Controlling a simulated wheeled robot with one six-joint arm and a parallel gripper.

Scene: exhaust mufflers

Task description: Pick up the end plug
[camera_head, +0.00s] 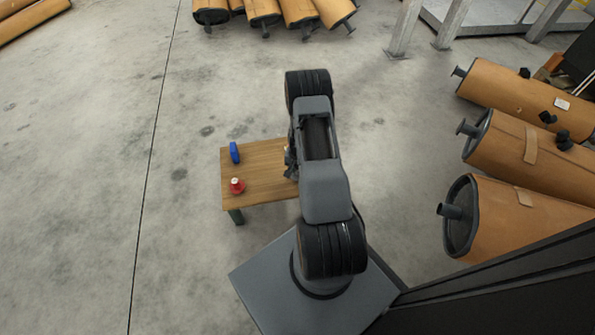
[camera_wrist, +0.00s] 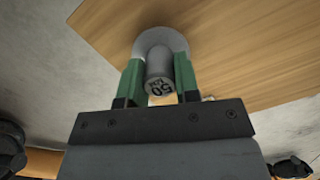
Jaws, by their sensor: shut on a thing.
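The end plug (camera_wrist: 159,62) is a grey piece with a round wide end and a narrower stub marked with dark characters, in the upper middle of the wrist view. My gripper (camera_wrist: 158,80) has its two green fingers on either side of the stub and is shut on it. The wooden table top lies behind the plug; whether the plug touches it, I cannot tell. In the head view my arm hides the plug and most of my gripper.
The small wooden table (camera_head: 262,160) holds a blue piece (camera_head: 234,152) and a red piece (camera_head: 237,186) on its left part. Large tan mufflers lie at right (camera_head: 515,145) and at the top (camera_head: 264,10). The concrete floor left of the table is clear.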

